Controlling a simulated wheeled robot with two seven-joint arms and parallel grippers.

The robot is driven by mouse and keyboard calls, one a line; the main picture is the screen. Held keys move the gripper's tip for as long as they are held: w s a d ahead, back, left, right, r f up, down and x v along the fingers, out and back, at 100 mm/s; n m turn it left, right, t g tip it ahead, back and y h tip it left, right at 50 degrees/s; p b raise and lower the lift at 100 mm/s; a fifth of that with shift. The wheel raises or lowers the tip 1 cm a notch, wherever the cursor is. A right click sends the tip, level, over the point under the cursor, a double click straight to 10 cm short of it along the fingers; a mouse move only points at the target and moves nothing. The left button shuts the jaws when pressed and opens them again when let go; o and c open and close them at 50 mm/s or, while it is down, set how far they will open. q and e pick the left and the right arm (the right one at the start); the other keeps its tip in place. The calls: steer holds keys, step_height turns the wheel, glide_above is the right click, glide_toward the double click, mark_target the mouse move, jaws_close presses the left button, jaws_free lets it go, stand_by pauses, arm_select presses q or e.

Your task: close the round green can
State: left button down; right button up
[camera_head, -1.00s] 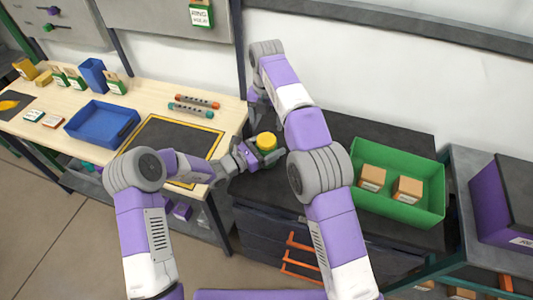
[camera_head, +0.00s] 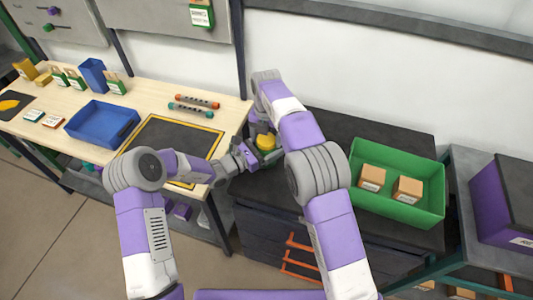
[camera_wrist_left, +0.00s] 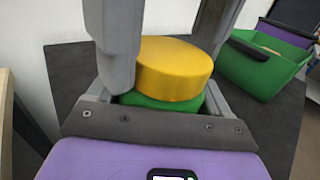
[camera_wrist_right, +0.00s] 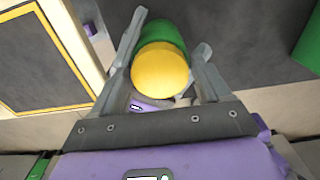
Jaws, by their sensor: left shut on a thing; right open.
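The round green can (camera_wrist_left: 160,102) is seen with its yellow lid (camera_wrist_left: 175,70) on top; I cannot tell how tightly the lid sits. In the head view the yellow lid (camera_head: 265,142) shows above the dark bench top. My left gripper (camera_head: 250,155) comes from the left and is shut on the can's green body. My right gripper (camera_head: 263,129) is open above the can, partly hidden by my own arm. In the right wrist view its fingers stand either side of the yellow lid (camera_wrist_right: 159,71) and the green body (camera_wrist_right: 163,32).
A green crate (camera_head: 437,196) with two brown boxes stands right on the dark bench (camera_head: 345,125). Left is a wooden table (camera_head: 150,98) with a blue tray (camera_head: 80,128) and a yellow-edged dark mat (camera_head: 178,138). A purple box (camera_head: 500,205) stands far right.

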steer(key=c, duration=0.9)
steer(key=m, duration=0.8)
steer(key=shift+m, duration=0.3)
steer(key=m, duration=0.3)
steer(key=shift+m, duration=0.3)
steer(key=m, duration=0.4)
